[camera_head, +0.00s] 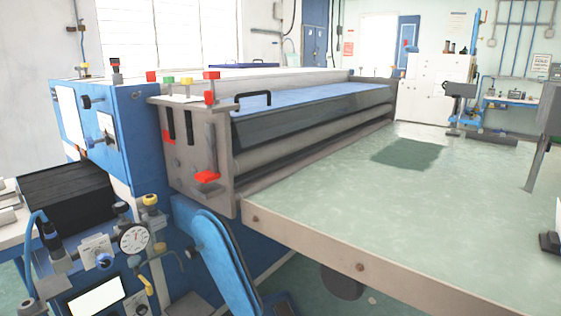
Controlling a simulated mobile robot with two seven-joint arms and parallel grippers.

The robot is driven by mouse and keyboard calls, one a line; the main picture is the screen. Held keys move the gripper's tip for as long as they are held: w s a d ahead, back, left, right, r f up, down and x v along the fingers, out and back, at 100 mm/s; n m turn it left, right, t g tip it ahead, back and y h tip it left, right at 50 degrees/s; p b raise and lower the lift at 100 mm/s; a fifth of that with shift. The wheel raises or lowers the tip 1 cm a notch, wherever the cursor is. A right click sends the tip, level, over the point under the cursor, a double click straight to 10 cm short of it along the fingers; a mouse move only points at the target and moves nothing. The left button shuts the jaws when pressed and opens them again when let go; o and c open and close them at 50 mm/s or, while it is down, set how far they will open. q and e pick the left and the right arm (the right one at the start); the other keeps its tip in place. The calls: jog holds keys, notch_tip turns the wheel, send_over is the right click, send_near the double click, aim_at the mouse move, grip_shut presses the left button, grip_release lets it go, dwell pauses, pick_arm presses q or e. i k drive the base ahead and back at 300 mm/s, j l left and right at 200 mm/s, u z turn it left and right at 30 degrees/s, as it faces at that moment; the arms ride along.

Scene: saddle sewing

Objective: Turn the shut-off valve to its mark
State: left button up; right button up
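At the lower left is a cluster of fittings on the blue machine (190,228). It holds a round white dial gauge (133,238), a blue knob on a marked plate (102,259), a yellow-topped fitting (150,201) and a yellow lever-like handle (145,284). I cannot tell which of these is the shut-off valve, and no mark for it can be made out at this size. Neither of my grippers is in view.
A roller unit (310,125) with red tabs and a black handle (252,98) stands above the fittings. A wide green table (430,220) fills the right, mostly clear. A blue curved arm-like part (215,258) stands just right of the fittings.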

aim_at(103, 261)
jog(key=u, duration=0.45)
jog(key=l+u, duration=0.1)
jog(key=u, duration=0.35)
jog(key=i+u, duration=0.1)
jog(key=u, duration=0.4)
jog(key=l+u, duration=0.15)
jog(key=u, duration=0.75)
jog(key=l+u, duration=0.1)
jog(key=u, duration=0.35)
jog(key=k+l+u, duration=0.15)
jog(key=l, duration=0.2)
jog(key=l+z, duration=0.2)
jog(key=z, duration=0.9)
jog(key=k+l, duration=0.05)
